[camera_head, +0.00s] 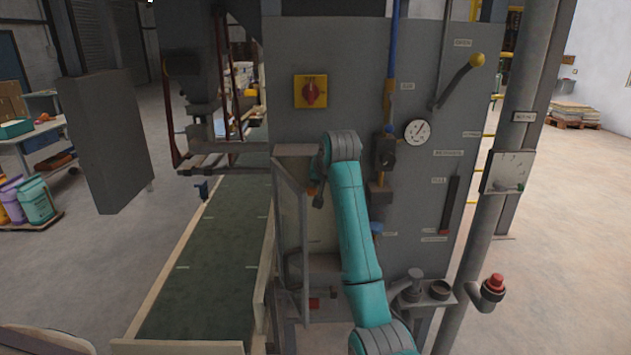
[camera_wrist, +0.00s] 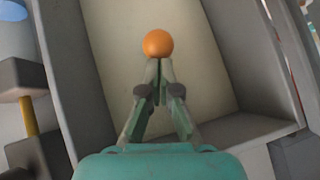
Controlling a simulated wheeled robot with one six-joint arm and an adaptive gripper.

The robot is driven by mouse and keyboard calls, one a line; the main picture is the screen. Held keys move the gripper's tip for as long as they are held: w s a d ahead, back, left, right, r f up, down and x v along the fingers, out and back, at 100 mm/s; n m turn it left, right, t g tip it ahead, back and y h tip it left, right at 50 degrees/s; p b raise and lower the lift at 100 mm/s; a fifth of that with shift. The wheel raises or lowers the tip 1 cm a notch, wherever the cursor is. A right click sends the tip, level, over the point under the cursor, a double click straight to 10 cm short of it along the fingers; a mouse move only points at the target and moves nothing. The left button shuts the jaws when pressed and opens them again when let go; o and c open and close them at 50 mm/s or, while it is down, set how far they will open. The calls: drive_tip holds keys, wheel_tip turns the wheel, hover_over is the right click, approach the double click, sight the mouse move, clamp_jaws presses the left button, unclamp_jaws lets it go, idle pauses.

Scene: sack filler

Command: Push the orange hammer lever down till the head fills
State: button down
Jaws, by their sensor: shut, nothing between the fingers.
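In the wrist view, the round orange knob (camera_wrist: 158,43) of the hammer lever shows just beyond my shut fingertips. My gripper (camera_wrist: 157,72) points straight at it with nothing between the fingers. The knob overlaps the tips in the picture, and I cannot tell whether they touch. The rest of the lever is hidden. In the head view, a small bit of the orange knob (camera_head: 311,191) shows left of my teal arm, beside my dark gripper (camera_head: 318,199), in front of a pale recess in the grey machine.
The grey cabinet (camera_head: 345,120) carries a red-and-yellow switch (camera_head: 311,92), a gauge (camera_head: 417,132) and a yellow-knobbed lever (camera_head: 460,80). A grey post (camera_head: 500,170) stands at right, with a red button (camera_head: 495,282) near it. A green conveyor (camera_head: 210,270) runs at left.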

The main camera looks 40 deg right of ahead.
drive_tip(key=shift+s+a+f+t+h, duration=0.2)
drive_tip(key=shift+f+t+h, duration=0.15)
drive_tip(key=shift+t, duration=0.15)
drive_tip(key=shift+s+a+f, duration=0.2)
drive_tip(key=shift+s+f, duration=0.1)
drive_tip(key=shift+f, duration=0.4)
drive_tip(key=shift+s+a+f+n+t+h, duration=0.1)
drive_tip(key=shift+s+f+t+h, duration=0.1)
drive_tip(key=shift+f+t, duration=0.25)
drive_tip(key=shift+s+a+f+n+t+h, duration=0.1)
drive_tip(key=shift+f+t+h, duration=0.2)
drive_tip(key=shift+f, duration=0.2)
drive_tip(key=shift+s+a+f+n+t+h, duration=0.1)
drive_tip(key=shift+s+f+t+h, duration=0.05)
drive_tip(key=shift+f+t, duration=0.35)
drive_tip(key=shift+f, duration=0.1)
